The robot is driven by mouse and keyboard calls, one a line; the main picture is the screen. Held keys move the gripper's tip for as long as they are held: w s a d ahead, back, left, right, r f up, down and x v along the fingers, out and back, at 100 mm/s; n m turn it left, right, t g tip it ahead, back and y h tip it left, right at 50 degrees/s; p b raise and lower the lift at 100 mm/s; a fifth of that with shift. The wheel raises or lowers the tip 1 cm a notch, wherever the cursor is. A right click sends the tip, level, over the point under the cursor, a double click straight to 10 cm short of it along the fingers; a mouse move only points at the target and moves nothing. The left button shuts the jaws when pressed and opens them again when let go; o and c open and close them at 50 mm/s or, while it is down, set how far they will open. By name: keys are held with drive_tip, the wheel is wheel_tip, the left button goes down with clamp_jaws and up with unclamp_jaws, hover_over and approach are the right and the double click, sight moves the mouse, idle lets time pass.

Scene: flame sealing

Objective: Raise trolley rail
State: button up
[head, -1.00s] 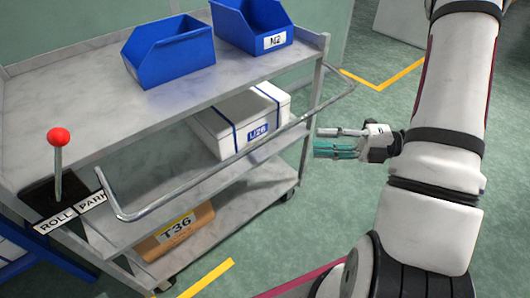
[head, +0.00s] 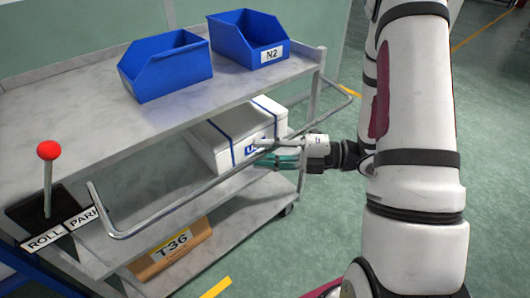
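The trolley rail (head: 180,206) is a grey metal bar, lowered along the near side of the trolley. It hangs below the top shelf (head: 85,130), its ends bent back to the frame. My gripper (head: 262,151) is at the right half of the rail, its fingers pointing left. A grey finger lies above and a teal finger below, with a gap between them. The fingers overlap the rail in the picture; I cannot tell whether the rail lies between them. The gripper covers part of the rail and the label of a white box.
Two blue bins (head: 166,65) (head: 249,37) sit on the top shelf. A white box (head: 235,135) is on the middle shelf, a cardboard box (head: 170,250) below. A red-knobbed lever (head: 48,175) stands by ROLL and PARK labels. The floor right of the trolley is clear.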

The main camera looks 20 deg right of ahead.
drive_tip(key=shift+a, duration=0.15)
clamp_jaws()
drive_tip(key=shift+r, duration=0.1)
